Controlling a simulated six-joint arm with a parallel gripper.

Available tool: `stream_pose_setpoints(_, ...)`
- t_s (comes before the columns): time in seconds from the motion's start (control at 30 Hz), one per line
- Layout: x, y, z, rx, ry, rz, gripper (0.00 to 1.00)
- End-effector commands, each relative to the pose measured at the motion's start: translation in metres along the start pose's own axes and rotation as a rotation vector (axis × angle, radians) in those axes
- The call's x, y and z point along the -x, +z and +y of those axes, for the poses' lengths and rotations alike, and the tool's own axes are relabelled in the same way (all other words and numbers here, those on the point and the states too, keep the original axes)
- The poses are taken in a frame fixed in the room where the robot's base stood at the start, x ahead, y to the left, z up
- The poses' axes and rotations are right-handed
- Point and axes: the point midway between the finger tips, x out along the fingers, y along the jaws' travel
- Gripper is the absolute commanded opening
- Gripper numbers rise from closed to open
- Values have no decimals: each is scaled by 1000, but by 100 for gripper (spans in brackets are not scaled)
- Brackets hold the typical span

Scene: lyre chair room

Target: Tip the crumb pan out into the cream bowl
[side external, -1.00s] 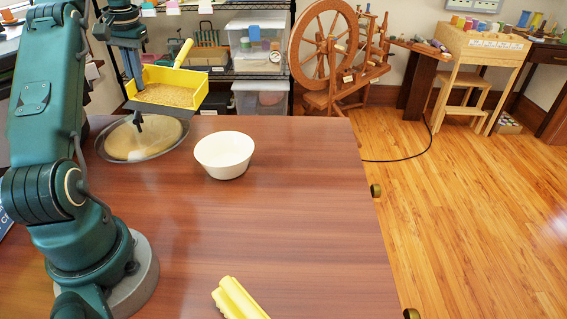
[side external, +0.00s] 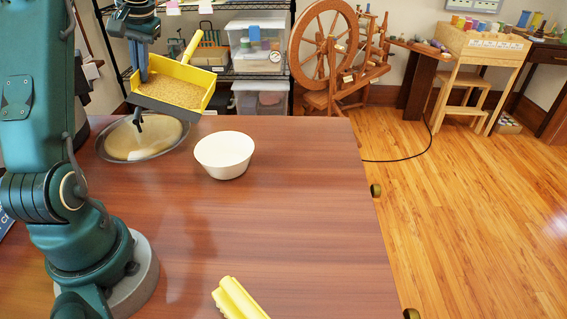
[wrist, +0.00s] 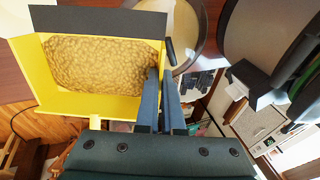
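The yellow crumb pan (side external: 205,79) is held in the air at the back left, filled with tan crumbs (side external: 172,91). It tilts down to the right, with a dark lip along its front edge and a yellow handle sticking up behind. My gripper (wrist: 161,100) is shut on one side wall of the pan; the crumbs show inside it in the wrist view (wrist: 100,62). The cream bowl (side external: 224,156) stands upright on the table, to the right of and lower than the pan. Its inside looks empty from here.
A wide metal-rimmed bowl (side external: 150,153) with pale dough-like contents sits below the pan, left of the cream bowl. A yellow fluted object (side external: 238,300) lies at the table's front edge. A wire shelf with boxes stands behind. The middle and right of the table are clear.

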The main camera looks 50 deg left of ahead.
Motion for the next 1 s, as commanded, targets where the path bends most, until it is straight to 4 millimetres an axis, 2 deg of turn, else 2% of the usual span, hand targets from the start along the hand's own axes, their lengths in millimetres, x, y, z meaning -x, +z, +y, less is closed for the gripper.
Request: stream_pose_setpoints(1.0,36,12,24,-4,-164,93,0)
